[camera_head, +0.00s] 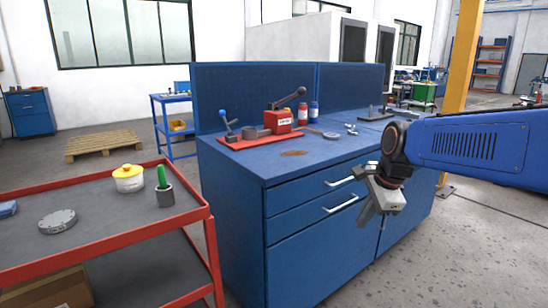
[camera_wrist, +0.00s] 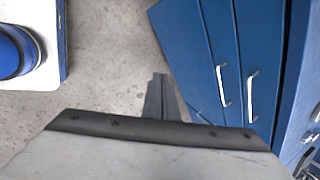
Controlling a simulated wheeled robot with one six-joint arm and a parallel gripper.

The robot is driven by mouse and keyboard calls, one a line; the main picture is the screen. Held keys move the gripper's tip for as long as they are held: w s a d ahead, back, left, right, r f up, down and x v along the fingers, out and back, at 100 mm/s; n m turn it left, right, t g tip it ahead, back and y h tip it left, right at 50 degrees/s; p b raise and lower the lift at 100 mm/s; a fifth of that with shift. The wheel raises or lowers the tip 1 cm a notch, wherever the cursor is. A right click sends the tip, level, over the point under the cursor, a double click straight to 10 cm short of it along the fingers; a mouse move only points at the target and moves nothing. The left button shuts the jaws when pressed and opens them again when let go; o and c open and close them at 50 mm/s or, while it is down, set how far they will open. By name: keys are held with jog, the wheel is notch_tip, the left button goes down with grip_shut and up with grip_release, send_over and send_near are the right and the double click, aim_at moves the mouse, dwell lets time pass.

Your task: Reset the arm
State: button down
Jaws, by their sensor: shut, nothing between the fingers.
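My gripper (camera_head: 374,213) hangs at the end of my blue arm, in front of the right part of the blue workbench (camera_head: 250,200) in the head view. It points downward, below the bench top, and holds nothing. In the wrist view the shut fingers (camera_wrist: 160,78) show at the middle, over bare concrete floor, with the bench's drawer fronts to their right. The two fingers lie close together there.
On the bench stand a red mat (camera_head: 245,141) with valve parts, a red box (camera_head: 279,121) and small bottles. A red cart (camera_head: 110,242) at the left carries a yellow-lidded pot (camera_head: 129,180) and a green-handled tool (camera_head: 162,178). A yellow post (camera_head: 462,60) stands behind my arm.

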jog(key=s+d+f+n, duration=0.1)
jog(key=s+f+n, duration=0.1)
jog(key=s+n, duration=0.3)
jog(key=s+d+f+n+h, duration=0.1)
jog(key=s+d+f+n, duration=0.1)
jog(key=s+n, duration=0.4)
jog(key=s+d+f+n+t, duration=0.1)
jog(key=s+f+n, duration=0.3)
jog(key=s, duration=0.8)
jog(key=shift+d+n+h, duration=0.3)
jog(key=shift+d+n, duration=0.25)
jog(key=shift+n, duration=0.65)
jog(key=shift+s+a+r, duration=0.1)
